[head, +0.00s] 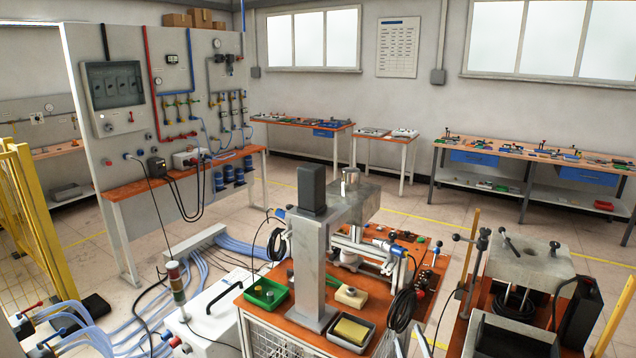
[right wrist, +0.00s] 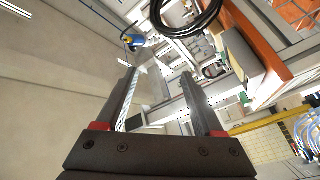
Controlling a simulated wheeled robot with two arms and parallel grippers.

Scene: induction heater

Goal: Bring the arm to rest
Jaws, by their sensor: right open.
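My right gripper (right wrist: 158,74) shows clearly in the right wrist view. Its two long dark fingers, with red pieces at their bases, stand apart and nothing is between them. Past the fingertips, the right wrist view shows a blurred, tilted background of benches and walls. I cannot pick out this gripper with certainty among the equipment in the head view. I see no left gripper in either view.
An orange workbench (head: 245,316) carries a grey column (head: 312,265), a green bin (head: 266,293) and a tray with a yellow block (head: 352,331). A black cable coil (right wrist: 190,14) shows above my fingers. A stone-topped stand (head: 530,262) is right. Blue hoses (head: 215,262) cross the floor.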

